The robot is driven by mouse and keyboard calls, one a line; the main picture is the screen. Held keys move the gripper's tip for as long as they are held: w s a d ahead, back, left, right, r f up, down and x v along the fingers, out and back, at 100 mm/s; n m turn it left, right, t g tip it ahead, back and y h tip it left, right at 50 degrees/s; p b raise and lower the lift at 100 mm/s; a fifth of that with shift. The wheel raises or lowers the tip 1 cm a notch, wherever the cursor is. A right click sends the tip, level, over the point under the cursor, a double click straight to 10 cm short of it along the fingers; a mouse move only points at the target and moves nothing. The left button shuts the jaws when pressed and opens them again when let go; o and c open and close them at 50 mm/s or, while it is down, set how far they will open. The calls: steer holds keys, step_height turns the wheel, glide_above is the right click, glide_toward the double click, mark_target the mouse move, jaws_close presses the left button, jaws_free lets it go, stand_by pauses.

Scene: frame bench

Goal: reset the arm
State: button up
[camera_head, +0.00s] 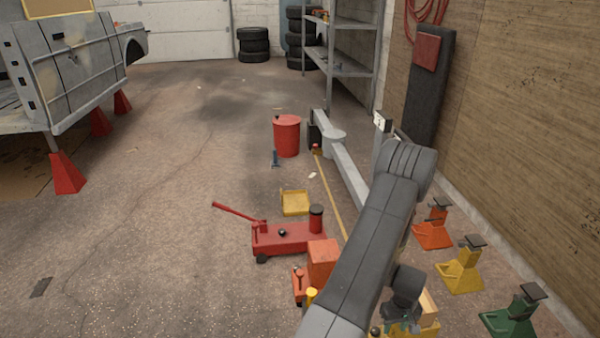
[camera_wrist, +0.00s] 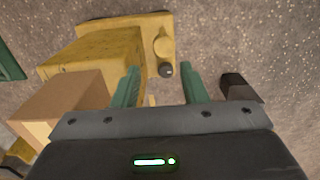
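My arm (camera_head: 375,225) reaches up from the bottom of the head view, bends at the top, and its wrist hangs down at the lower right. My gripper (camera_wrist: 160,85) shows two green fingers in the wrist view, spread apart with a gap between them. Nothing is held in the gap. The gripper also shows small at the bottom of the head view (camera_head: 403,327), partly cut off, close to a yellow box. In the wrist view the yellow box (camera_wrist: 98,55) lies beyond the left finger, beside a brown box (camera_wrist: 68,103).
Orange (camera_head: 433,232), yellow (camera_head: 460,272) and green (camera_head: 513,315) jack stands line the right wall. The floor at left centre is clear.

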step_height(320, 180, down, 9)
steer(key=shift+a+r+b, duration=0.1)
steer(key=shift+r+b, duration=0.1)
steer(key=shift+b, duration=1.05)
steer(key=shift+a+r, duration=0.1)
steer(key=shift+a, duration=0.05)
